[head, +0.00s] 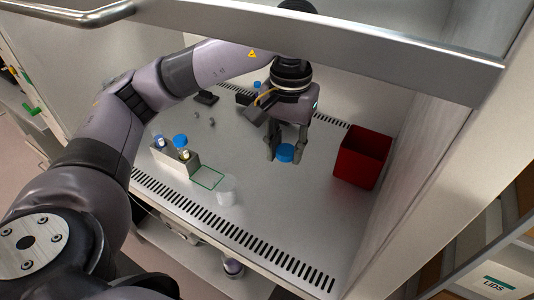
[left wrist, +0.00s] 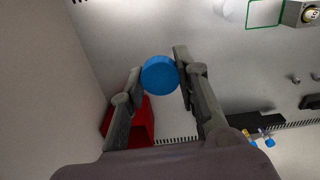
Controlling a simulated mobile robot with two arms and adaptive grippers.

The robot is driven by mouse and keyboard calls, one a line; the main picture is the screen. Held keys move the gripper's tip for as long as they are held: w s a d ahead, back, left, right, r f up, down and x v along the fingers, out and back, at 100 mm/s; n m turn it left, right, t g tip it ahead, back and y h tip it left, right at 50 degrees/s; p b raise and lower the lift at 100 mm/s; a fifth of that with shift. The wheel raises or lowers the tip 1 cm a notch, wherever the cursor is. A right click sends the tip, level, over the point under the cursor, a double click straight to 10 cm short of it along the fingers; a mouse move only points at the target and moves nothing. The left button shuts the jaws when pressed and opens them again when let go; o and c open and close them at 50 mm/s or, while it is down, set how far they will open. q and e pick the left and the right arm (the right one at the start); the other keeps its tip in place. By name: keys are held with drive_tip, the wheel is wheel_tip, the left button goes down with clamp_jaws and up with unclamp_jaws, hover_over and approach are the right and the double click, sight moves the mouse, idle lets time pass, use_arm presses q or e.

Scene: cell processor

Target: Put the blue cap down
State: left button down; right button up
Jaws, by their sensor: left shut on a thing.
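The blue cap (head: 285,153) is between the fingertips of my left gripper (head: 285,158), which points down over the work surface in the head view. The left wrist view also shows the round blue cap (left wrist: 160,75) gripped between the two fingers of the left gripper (left wrist: 162,77). The gripper is shut on the cap's sides. I cannot tell how far the cap is above the surface. My right gripper is not in view.
A red bin (head: 362,157) stands right of the gripper. A metal rack (head: 176,160) with blue-topped vials stands at the left, beside a green-outlined square (head: 207,178) and a translucent container (head: 227,191). The surface between gripper and front vents is clear. The raised sash (head: 330,42) crosses above.

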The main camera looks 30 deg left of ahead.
use_arm(q)
drive_tip(key=shift+d+f, duration=0.2)
drive_tip(key=shift+f, duration=0.05)
wheel_tip(320, 180, down, 6)
drive_tip(key=p, duration=0.2)
hover_over(281, 215)
wheel_tip(281, 215, down, 9)
drive_tip(key=shift+f, duration=0.1)
wheel_tip(281, 215, down, 4)
drive_tip(key=shift+f+p, duration=0.1)
drive_tip(key=shift+p, duration=0.3)
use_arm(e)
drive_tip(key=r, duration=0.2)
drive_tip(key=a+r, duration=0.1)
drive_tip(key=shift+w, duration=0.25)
use_arm(q)
drive_tip(key=shift+f+b, duration=0.7)
drive_tip(key=shift+b, duration=0.3)
drive_tip(key=c, duration=1.2)
unclamp_jaws()
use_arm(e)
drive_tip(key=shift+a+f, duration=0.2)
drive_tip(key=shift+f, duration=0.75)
